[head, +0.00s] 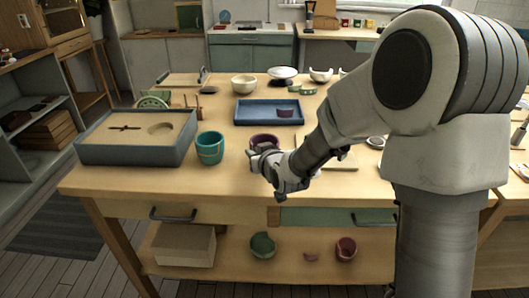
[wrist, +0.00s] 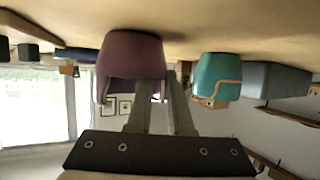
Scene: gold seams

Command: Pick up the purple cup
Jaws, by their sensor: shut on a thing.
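The purple cup (head: 262,139) is near the front middle of the worktable, partly hidden behind my gripper (head: 262,160) in the head view. In the wrist view, which is upside down, the purple cup (wrist: 130,52) is large and close, just beyond my gripper (wrist: 168,80). One finger overlaps the cup and the other is at its right edge; the jaws are shut on its wall. I cannot tell whether the cup touches the table.
A teal cup (head: 210,148) with gold seams stands close on the left; it also shows in the wrist view (wrist: 217,76). A grey sand tray (head: 135,150) is farther left. A blue tray (head: 250,118) holding a purple piece (head: 288,113) lies behind. Bowls stand farther back.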

